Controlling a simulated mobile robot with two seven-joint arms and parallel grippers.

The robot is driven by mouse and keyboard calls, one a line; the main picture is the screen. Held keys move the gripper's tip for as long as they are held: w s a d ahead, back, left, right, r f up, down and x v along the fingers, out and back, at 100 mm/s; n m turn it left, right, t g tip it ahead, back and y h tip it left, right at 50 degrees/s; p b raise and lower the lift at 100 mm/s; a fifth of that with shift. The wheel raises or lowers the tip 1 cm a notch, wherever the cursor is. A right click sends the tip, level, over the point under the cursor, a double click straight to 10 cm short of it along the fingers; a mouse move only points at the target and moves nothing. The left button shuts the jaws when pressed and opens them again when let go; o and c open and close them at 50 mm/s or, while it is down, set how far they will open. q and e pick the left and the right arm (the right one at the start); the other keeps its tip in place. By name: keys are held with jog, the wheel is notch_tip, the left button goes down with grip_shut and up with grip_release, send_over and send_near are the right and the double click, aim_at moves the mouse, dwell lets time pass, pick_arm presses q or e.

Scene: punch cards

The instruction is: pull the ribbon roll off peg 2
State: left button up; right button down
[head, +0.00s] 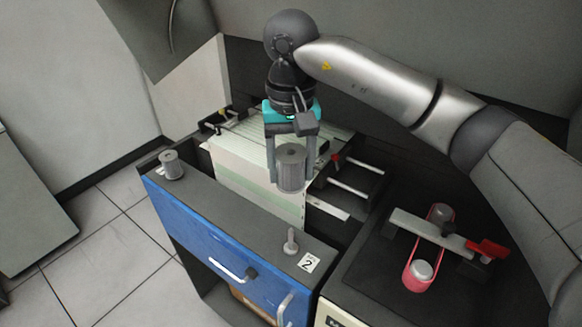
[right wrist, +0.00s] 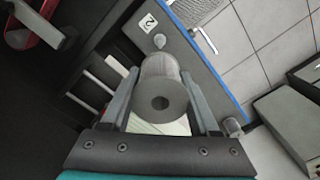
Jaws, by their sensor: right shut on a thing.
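A grey ribbon roll (head: 291,168) hangs between the fingers of my right gripper (head: 291,172), above the striped paper and clear of the pegs. In the right wrist view the roll (right wrist: 163,90) shows end-on with a dark hole, a finger of the right gripper (right wrist: 163,95) on each side. Peg 2 (head: 291,243) stands bare and upright beside a white label (head: 309,262) marked 2. In the right wrist view peg 2 (right wrist: 159,41) shows just past the roll. My left gripper is not in view.
Another grey roll (head: 172,165) sits at the left end of the dark ledge above the blue front (head: 215,245). Striped paper (head: 250,187) lies behind the ledge. A mechanism with a pink band (head: 411,272) and red lever (head: 487,249) stands at the right.

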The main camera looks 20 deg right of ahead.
jog(key=shift+r, duration=0.15)
jog(key=shift+r+p, duration=1.55)
jog(key=shift+r, duration=1.35)
